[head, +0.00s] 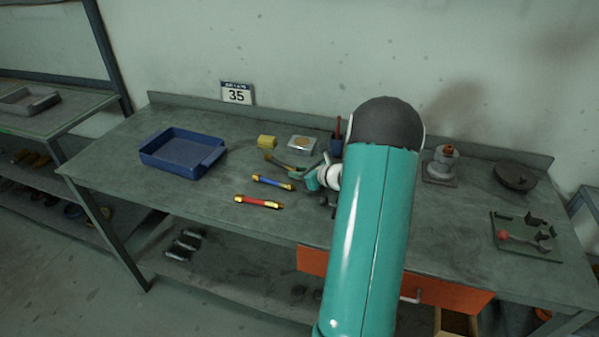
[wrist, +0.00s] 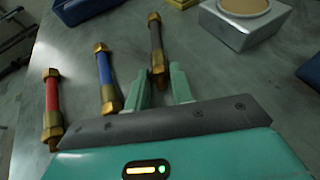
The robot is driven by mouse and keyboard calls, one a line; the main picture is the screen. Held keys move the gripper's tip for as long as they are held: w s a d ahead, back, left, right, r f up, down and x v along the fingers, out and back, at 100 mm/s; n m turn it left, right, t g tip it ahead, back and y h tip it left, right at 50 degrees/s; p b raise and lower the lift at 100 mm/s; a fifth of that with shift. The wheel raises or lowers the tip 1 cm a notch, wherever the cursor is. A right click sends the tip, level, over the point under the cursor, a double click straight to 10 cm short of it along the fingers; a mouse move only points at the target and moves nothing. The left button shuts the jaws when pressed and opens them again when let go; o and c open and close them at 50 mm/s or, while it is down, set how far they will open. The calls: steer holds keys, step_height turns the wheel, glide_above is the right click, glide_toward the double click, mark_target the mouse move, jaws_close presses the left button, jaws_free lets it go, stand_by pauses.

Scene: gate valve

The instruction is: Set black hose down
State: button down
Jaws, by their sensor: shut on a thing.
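The black hose (wrist: 156,42) has brass ends. Its near brass end lies between the two teal fingers of my gripper (wrist: 163,88), which is shut on it. The hose points away from the gripper over the bench; whether it touches the top is not clear. In the head view my gripper (head: 311,177) is low over the middle of the bench, partly hidden by my arm. The blue hose (wrist: 103,72) lies left of the black one, and the red hose (wrist: 51,98) further left. Both lie on the workbench (head: 120,165).
A blue tray (head: 180,152) stands at the bench's left. A yellow block (head: 266,141) and a silver box (head: 302,145) with a tan round top are behind the hoses. A valve-like part (head: 445,160) stands right of my arm. Bench top is clear between tray and hoses.

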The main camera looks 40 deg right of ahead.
steer(key=shift+r, duration=0.1)
steer(key=c, duration=1.2)
jaws_free()
steer(key=shift+f, duration=0.2)
steer(key=shift+r, duration=0.15)
steer(key=shift+s+d+r, duration=0.1)
steer(key=shift+s+r, duration=0.05)
steer(key=shift+s, duration=0.15)
steer(key=v, duration=1.1)
steer(key=shift+s, duration=0.25)
